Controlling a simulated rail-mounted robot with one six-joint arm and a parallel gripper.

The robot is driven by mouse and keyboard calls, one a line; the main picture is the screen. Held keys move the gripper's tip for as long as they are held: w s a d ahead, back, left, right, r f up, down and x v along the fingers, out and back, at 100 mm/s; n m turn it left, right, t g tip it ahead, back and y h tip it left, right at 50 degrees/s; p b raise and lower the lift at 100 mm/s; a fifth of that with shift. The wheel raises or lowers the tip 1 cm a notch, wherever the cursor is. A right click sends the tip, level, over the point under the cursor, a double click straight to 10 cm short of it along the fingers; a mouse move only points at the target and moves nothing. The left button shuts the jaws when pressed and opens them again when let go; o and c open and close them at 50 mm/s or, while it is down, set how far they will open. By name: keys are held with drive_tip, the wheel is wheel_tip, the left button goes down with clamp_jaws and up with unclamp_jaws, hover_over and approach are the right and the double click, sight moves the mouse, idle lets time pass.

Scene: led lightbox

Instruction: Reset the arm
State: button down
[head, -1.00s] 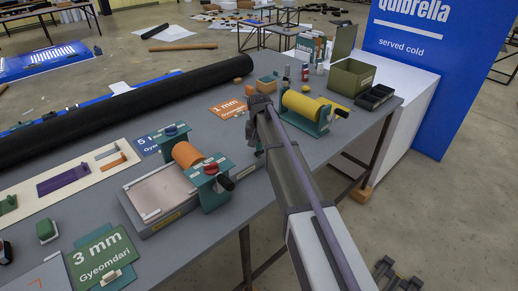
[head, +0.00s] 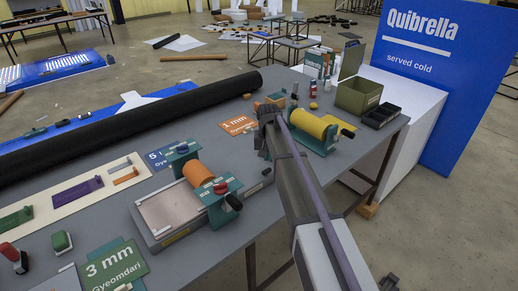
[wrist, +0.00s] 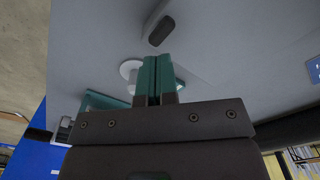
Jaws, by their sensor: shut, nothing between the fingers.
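My gripper (head: 268,108) is shut and empty. In the head view it hangs above the grey table (head: 112,170), left of the yellow roller (head: 313,126) in its teal stand and beyond the orange roller (head: 199,173). In the wrist view, the two teal fingertips (wrist: 157,62) are together with only a thin line between them. My arm reaches from the lower right of the head view and hides part of the table edge.
The orange "1 mm" card (head: 238,124) lies left of my gripper. A long black roll (head: 130,118) runs along the far side. An olive box (head: 358,95) and a dark tray (head: 381,116) stand at the right end. A blue sign (head: 430,60) stands beyond.

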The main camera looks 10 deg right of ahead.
drive_tip(key=s+f+n+b, duration=0.1)
drive_tip(key=s+n, duration=0.1)
drive_tip(key=s, duration=2.8)
drive_tip(key=shift+s+f, duration=0.15)
drive_tip(key=shift+f, duration=0.05)
